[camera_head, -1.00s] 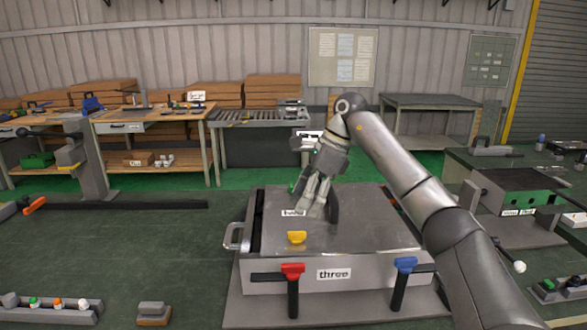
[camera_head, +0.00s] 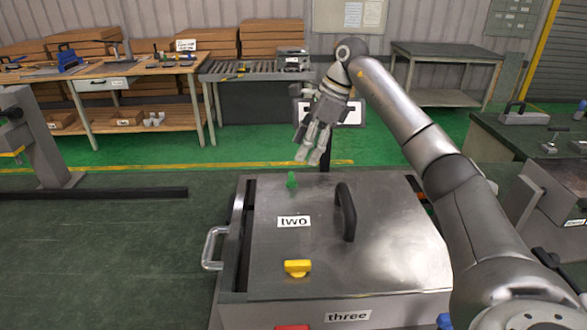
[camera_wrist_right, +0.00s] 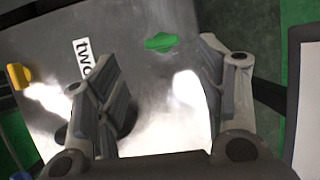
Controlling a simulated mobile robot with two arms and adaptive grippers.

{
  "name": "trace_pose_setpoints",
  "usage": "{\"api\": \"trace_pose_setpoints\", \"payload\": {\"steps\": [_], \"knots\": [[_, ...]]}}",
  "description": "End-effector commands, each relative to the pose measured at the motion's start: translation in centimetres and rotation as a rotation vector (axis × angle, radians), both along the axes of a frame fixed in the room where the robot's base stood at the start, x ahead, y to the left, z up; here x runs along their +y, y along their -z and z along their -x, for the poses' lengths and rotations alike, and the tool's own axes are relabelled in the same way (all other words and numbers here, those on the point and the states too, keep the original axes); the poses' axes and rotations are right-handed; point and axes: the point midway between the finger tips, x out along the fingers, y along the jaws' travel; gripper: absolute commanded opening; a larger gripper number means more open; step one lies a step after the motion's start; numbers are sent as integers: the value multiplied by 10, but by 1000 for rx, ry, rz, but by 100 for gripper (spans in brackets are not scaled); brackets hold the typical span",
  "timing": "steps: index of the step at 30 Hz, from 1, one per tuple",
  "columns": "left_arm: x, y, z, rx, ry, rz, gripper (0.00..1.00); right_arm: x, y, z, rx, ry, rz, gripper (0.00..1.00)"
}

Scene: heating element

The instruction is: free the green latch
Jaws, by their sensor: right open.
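The green latch (camera_head: 291,180) is a small knob at the back of the box's metal lid (camera_head: 385,225), behind the label "two". It looks narrow in the head view, while the yellow latch (camera_head: 298,267) near the front lies crosswise. In the right wrist view the green latch (camera_wrist_right: 161,41) lies roughly at right angles to the yellow one (camera_wrist_right: 18,76). My right gripper (camera_head: 312,152) is open and empty, above and behind the green latch, apart from it. In the wrist view the latch shows between its fingertips (camera_wrist_right: 157,50). My left gripper is out of view.
A black handle (camera_head: 346,212) stands up from the lid, right of the label. A red latch (camera_head: 292,327) and a blue latch (camera_head: 444,321) show at the front edge. A silver side handle (camera_head: 213,247) sticks out left.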

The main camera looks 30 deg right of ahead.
Motion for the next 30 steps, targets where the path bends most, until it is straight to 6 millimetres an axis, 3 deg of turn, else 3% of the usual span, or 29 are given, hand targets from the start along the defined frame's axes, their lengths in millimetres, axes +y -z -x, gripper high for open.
{"api": "trace_pose_setpoints", "payload": {"steps": [6, 13, 25, 30], "knots": [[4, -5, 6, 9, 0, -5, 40, 15, 40, -8, 3, -1, 0, 64], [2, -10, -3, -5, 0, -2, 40, 25, 69, -15, 1, 0, 0, 64], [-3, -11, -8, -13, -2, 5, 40, 27, 77, -17, -1, 0, 0, 64], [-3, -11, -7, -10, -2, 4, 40, 27, 77, -17, -1, 0, 0, 44]]}}
